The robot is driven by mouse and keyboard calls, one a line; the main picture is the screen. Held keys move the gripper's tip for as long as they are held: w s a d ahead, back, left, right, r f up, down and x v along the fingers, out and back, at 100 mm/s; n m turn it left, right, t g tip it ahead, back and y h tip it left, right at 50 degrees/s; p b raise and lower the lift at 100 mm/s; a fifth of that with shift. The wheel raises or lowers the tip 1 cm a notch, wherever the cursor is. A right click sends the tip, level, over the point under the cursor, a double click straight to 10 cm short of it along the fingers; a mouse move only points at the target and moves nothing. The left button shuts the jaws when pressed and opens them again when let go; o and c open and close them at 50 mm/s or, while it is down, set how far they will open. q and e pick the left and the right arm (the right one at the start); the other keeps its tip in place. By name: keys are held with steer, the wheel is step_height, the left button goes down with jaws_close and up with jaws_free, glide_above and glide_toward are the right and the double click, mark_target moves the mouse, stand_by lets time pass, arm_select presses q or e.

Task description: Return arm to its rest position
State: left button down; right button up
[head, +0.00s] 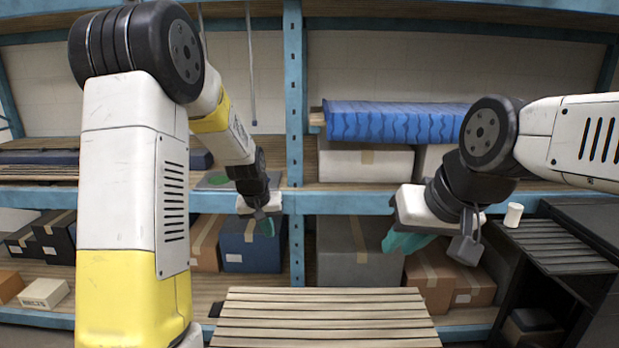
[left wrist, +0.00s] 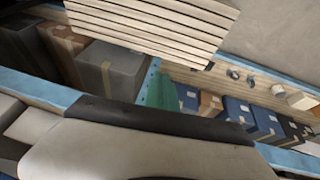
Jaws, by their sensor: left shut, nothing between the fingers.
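My left arm, white and yellow, fills the left of the head view and reaches forward. My left gripper (head: 267,228) hangs in front of the shelving, shut and empty, with teal fingers. In the left wrist view its teal fingers (left wrist: 162,92) point past the slatted surface. My right gripper (head: 402,243) hangs at centre right in the head view, above and behind the slatted surface. Its teal fingers are partly hidden by its white body, so their opening does not show. Nothing shows in it.
A slatted wooden surface (head: 325,318) lies low at front centre. Blue-framed shelving (head: 293,120) behind holds boxes, including a blue box (head: 250,250) and a grey box (head: 350,268). A dark slatted stand (head: 555,248) at right bears a white cylinder (head: 513,214).

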arm_select(q)
steer(key=s+a+r+h, duration=0.1)
steer(key=s+r, duration=1.2)
steer(key=s+r+t, duration=0.1)
steer(key=s, duration=0.7)
steer(key=s+r+m, duration=0.1)
steer(key=s+r, duration=0.1)
steer(key=s, duration=0.6)
steer(key=shift+a+r+t, duration=0.25)
steer(key=shift+a+t, duration=0.1)
steer(key=shift+t, duration=0.05)
steer(key=shift+s, duration=0.1)
